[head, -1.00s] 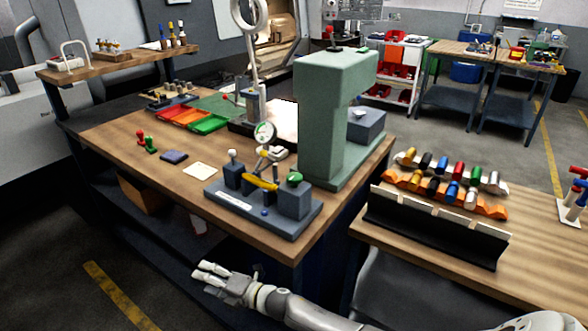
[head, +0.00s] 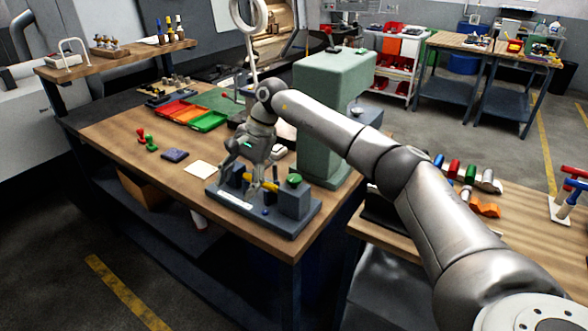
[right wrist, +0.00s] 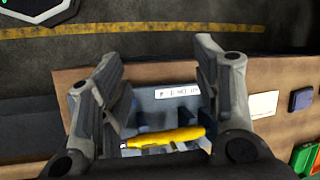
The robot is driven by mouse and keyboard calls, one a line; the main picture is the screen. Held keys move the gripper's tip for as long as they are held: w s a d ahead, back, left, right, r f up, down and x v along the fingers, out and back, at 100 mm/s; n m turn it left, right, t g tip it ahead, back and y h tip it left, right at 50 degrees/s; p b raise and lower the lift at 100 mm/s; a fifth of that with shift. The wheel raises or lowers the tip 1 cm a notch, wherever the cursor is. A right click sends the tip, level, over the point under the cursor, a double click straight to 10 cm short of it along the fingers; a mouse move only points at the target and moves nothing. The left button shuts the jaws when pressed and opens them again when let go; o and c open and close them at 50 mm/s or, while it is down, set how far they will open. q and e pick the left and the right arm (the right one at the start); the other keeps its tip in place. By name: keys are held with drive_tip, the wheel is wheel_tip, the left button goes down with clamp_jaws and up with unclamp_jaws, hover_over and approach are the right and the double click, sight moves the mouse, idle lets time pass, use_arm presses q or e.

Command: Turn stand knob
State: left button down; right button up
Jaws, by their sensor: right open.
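The grey-blue stand (head: 308,218) sits near the front edge of the wooden bench, with two upright blocks and a yellow part (head: 264,185) between them. A green knob (head: 294,180) tops its right block. A small blue knob (head: 265,211) shows low at the front. My right gripper (head: 245,170) is over the stand's left half, pointing down and hiding much of the left block and the dial gauge. In the right wrist view my right gripper (right wrist: 158,75) is open and empty, with the yellow part (right wrist: 165,137) visible between its fingers. My left gripper is out of view.
A green machine column (head: 330,105) stands right behind the stand. A cream card (head: 198,171), a dark blue pad (head: 174,155) and red and green pieces (head: 147,141) lie to the left. Coloured trays (head: 190,116) are farther back. A side bench (head: 520,240) stands at right.

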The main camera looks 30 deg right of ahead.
sight(294, 177)
drive_tip(key=s+d+r+n+h, duration=0.1)
drive_tip(key=s+d+r+h, duration=0.15)
drive_tip(key=d+r, duration=0.35)
drive_tip(key=s+d+r+n+h, duration=0.1)
drive_tip(key=d+r+h, duration=0.25)
drive_tip(key=d, duration=0.45)
drive_tip(key=shift+g+y, duration=0.4)
drive_tip(key=shift+y, duration=0.1)
wheel_tip(294, 177, down, 9)
drive_tip(key=p, duration=0.3)
drive_tip(key=shift+a, duration=0.1)
drive_tip(key=shift+f, duration=0.75)
drive_tip(key=c, duration=1)
drive_tip(key=shift+c, duration=0.2)
